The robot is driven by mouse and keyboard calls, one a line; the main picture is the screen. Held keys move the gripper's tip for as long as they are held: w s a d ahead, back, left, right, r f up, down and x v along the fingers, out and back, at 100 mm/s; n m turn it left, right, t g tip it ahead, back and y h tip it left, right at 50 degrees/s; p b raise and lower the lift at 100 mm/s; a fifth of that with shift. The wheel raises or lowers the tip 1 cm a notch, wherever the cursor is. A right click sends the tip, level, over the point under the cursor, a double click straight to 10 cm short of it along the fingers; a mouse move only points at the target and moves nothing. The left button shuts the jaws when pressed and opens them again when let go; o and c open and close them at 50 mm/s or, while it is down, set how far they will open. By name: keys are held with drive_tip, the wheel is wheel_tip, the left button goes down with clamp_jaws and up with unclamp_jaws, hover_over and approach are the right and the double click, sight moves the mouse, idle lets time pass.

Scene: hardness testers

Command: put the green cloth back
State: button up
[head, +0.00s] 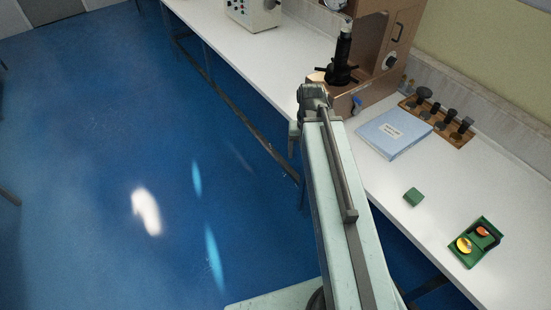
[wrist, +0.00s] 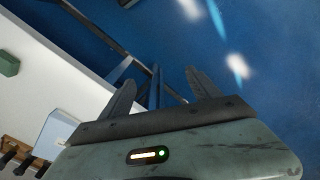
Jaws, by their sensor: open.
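The green cloth (head: 413,196) looks like a small, thick green square lying on the white bench, right of my arm. It also shows at the left edge of the wrist view (wrist: 8,58). My gripper (wrist: 162,90) is open and empty, its two fingers apart over the blue floor and bench legs. In the head view the arm's far end is at the bench's front edge, well away from the cloth. An open green case (head: 464,258) with shiny round pieces inside lies to the cloth's lower right.
A blue folder (head: 393,133) lies behind the cloth, with a wooden rack (head: 452,137) of several dark parts behind it. A brown hardness tester (head: 369,78) stands near the arm's end. A pale machine (head: 255,14) is farther back. The bench around the cloth is clear.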

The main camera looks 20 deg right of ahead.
drive_tip(key=a+n, duration=0.3)
drive_tip(key=a, duration=0.9)
drive_tip(key=shift+a, duration=0.1)
